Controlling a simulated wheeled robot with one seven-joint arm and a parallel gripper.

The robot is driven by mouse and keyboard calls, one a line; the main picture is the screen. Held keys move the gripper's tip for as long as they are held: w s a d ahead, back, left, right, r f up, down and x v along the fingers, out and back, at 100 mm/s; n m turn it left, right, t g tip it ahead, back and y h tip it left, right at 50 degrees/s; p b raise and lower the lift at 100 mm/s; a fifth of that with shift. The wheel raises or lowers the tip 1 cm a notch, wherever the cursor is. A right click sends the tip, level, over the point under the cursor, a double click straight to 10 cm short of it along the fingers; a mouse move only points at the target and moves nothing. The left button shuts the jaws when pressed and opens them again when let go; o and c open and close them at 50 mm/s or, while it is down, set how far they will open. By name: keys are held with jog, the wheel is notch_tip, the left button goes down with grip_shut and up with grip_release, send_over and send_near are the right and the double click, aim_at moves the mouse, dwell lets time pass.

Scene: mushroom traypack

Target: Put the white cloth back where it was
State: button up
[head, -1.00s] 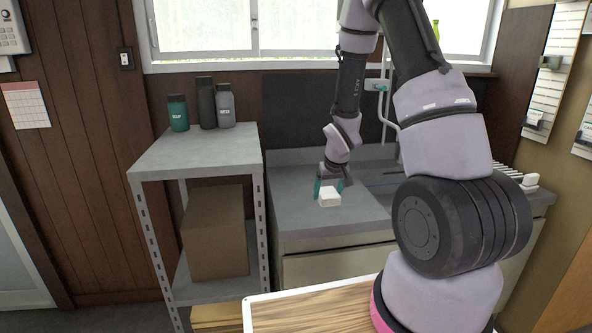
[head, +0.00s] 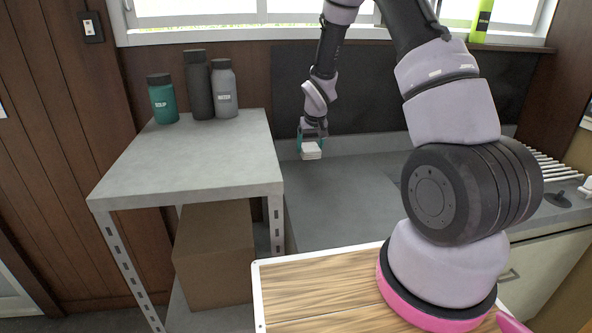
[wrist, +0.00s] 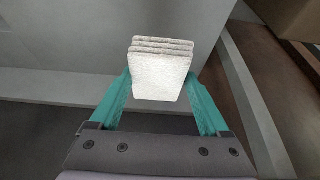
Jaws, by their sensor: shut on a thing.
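The white cloth (head: 312,151) is a small, folded, layered block. My gripper (head: 312,141) is shut on it, with a teal finger on each side. In the head view the cloth appears over the left part of the grey counter (head: 345,205), near the shelf's right edge. In the wrist view the cloth (wrist: 161,70) sits between the teal fingertips of my gripper (wrist: 160,85), its stacked layers showing. It appears to be held above the surface; the exact height is hard to tell.
A grey metal shelf (head: 190,165) stands left, with a teal bottle (head: 162,100), a black bottle (head: 198,88) and a grey bottle (head: 224,92) at its back. A cardboard box (head: 215,255) is below. A wooden-topped tray (head: 320,290) is in front. The shelf top's front is clear.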

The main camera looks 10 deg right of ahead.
jog(key=w+a, duration=0.3)
jog(key=w, duration=0.3)
send_over(297, 169)
jog(key=s, duration=0.1)
notch_tip(297, 169, down, 5)
jog(key=shift+s+r, duration=0.1)
jog(key=shift+f, duration=2.15)
jog(key=shift+f, duration=0.15)
jog(key=o, duration=1.2)
jog(key=shift+c, duration=0.2)
